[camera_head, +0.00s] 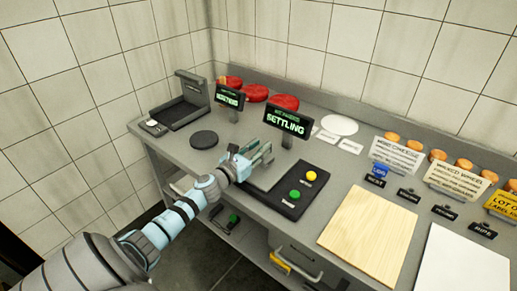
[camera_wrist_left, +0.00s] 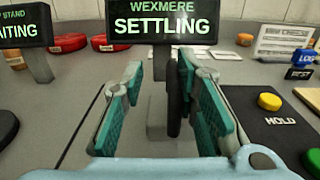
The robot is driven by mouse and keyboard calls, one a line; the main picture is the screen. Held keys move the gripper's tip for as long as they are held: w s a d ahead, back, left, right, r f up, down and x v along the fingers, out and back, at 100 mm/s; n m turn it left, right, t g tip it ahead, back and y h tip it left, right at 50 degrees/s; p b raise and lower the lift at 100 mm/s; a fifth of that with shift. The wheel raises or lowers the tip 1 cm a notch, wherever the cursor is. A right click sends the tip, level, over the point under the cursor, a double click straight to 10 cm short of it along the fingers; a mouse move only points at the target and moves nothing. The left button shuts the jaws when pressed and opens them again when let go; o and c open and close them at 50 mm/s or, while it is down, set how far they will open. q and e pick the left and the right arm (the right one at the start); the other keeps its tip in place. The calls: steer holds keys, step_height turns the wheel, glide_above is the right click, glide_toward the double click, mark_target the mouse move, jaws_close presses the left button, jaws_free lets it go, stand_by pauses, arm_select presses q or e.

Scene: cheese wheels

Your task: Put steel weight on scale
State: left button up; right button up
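My left gripper (camera_head: 258,156) is over the scale's grey plate (camera_head: 262,178), just in front of its SETTLING display (camera_head: 287,121). In the left wrist view its teal-padded fingers (camera_wrist_left: 165,100) stand wide apart. A dark upright rounded piece (camera_wrist_left: 173,95) shows between them, closer to the right finger; I cannot tell whether it touches. A grey upright block or post shows behind it. I cannot pick out the steel weight for certain. The SETTLING display (camera_wrist_left: 163,24) also fills the top of the wrist view. My right gripper is out of view.
A black panel (camera_head: 290,202) with yellow and green buttons is right of the plate. A dark round disc (camera_head: 203,139) lies left of my gripper. Red cheese wheels (camera_head: 284,102) stand behind. A wooden board (camera_head: 368,232) and signs are at the right. A dark tray stand (camera_head: 183,101) is at the left.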

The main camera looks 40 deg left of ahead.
arm_select(q)
steer(key=shift+r, duration=0.15)
steer(key=shift+s, duration=0.1)
steer(key=s+b, duration=0.4)
steer(key=b, duration=0.1)
steer(key=s+b, duration=0.2)
steer(key=b, duration=0.1)
steer(key=shift+s+f, duration=0.15)
steer(key=shift+f, duration=0.2)
steer(key=shift+s+d+r, duration=0.15)
steer(key=shift+s+d, duration=0.1)
steer(key=shift+s, duration=0.3)
steer(key=s+p, duration=0.2)
steer(key=s, duration=0.1)
steer(key=s+p, duration=0.1)
steer(key=shift+s+r, duration=0.2)
steer(key=shift+r, duration=0.15)
